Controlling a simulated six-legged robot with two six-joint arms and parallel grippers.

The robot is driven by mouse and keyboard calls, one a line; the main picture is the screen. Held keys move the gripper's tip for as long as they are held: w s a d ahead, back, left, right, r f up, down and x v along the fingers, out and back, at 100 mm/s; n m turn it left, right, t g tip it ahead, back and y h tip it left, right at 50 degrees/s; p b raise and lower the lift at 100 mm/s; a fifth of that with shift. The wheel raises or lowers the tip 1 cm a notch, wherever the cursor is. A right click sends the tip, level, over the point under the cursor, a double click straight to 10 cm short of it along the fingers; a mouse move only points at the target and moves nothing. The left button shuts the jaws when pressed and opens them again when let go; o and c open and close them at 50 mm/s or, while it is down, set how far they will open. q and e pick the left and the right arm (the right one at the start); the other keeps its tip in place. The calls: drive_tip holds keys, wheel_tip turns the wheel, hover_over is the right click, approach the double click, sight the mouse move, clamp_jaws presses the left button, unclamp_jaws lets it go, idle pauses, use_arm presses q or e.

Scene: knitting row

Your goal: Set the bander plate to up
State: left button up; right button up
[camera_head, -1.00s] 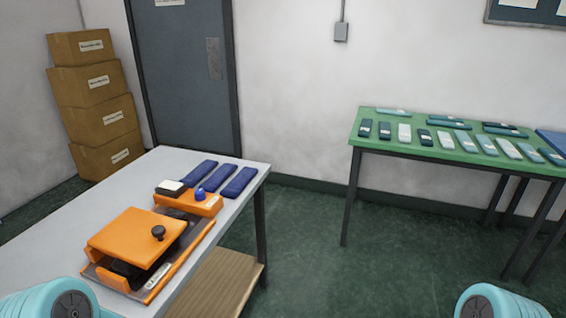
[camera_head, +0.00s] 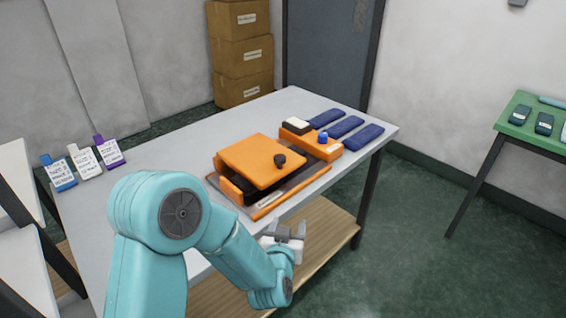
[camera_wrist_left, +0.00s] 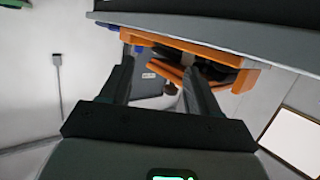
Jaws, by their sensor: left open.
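The bander (camera_head: 232,190) is an orange machine on a dark base on the grey table. Its flat orange plate (camera_head: 252,158) lies roughly level over a dark gap, with a black knob (camera_head: 280,161) near its right corner. I cannot tell its exact setting. My left gripper (camera_head: 290,230) is open and empty, in front of the table's near edge and apart from the bander. In the left wrist view its open fingers (camera_wrist_left: 158,66) point toward the orange machine (camera_wrist_left: 205,45), seen partly at the top. My right gripper is not in view.
An orange block with a blue button (camera_head: 323,136) and a white-topped pad (camera_head: 296,125) adjoins the bander. Three labelled cards (camera_head: 84,161) stand at the table's left. A wooden shelf (camera_head: 325,240) is below. A green table (camera_head: 515,140) stands right.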

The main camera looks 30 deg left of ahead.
sight(279, 161)
use_arm(q)
drive_tip(key=w+a+r+n+t+y, duration=0.1)
drive_tip(key=a+r+n+t+y, duration=0.2)
drive_tip(key=r, duration=0.5)
drive_tip(key=shift+m+g+y, duration=0.4)
drive_tip(key=shift+m+g, duration=0.1)
drive_tip(key=shift+m, duration=0.2)
drive_tip(key=p+x, duration=0.3)
drive_tip(key=x, duration=1.3)
drive_tip(key=shift+s+a, duration=0.1)
drive_tip(key=shift+a, duration=0.05)
clamp_jaws()
drive_tip(key=shift+r, duration=0.15)
